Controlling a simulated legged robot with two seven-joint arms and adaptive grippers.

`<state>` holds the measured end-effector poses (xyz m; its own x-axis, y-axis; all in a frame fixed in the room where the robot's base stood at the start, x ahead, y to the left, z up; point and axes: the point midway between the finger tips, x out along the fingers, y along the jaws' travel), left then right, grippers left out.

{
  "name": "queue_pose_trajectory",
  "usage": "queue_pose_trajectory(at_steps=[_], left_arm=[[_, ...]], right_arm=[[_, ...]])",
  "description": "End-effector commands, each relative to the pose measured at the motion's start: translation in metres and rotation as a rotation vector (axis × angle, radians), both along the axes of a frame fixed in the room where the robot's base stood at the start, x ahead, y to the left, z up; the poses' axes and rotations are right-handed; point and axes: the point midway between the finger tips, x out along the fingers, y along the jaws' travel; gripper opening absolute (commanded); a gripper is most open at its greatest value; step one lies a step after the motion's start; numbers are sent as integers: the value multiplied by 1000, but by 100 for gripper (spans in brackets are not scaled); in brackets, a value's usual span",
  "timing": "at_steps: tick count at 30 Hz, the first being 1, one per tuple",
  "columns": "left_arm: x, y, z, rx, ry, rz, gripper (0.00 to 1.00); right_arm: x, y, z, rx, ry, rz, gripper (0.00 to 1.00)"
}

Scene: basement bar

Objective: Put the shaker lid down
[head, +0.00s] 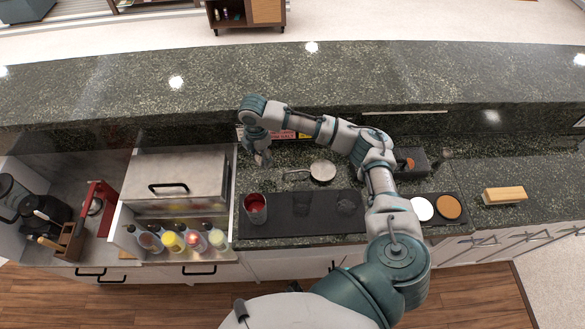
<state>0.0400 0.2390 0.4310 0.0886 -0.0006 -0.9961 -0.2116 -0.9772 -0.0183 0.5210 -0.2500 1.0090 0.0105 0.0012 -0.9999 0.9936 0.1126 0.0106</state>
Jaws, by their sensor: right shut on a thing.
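My right arm reaches from the lower right across the counter, and its right gripper (262,157) points down above the counter's back left part. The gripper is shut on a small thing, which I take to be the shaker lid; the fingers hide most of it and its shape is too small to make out. A clear cup with red contents (255,209) stands on the black bar mat (285,231), below the gripper in the picture. My left gripper is not in view.
A round metal strainer-like tool (322,170) lies behind the mat. Several bottles (172,241) stand in a rack at left, before a metal bin with a handle (172,175). Coasters (448,207) and a wooden-topped block (504,195) lie at right. The raised ledge (400,75) behind is clear.

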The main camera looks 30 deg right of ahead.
Motion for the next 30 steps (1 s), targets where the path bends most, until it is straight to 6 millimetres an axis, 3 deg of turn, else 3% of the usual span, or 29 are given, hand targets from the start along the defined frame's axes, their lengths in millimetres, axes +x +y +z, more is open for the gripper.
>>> queue_pose_trajectory(at_steps=[5,23,30], left_arm=[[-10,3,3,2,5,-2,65],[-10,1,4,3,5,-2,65],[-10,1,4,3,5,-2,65]], right_arm=[[2,-5,0,-1,7,134,33],[2,-7,-92,1,6,153,33],[2,-5,-97,-1,5,154,33]])
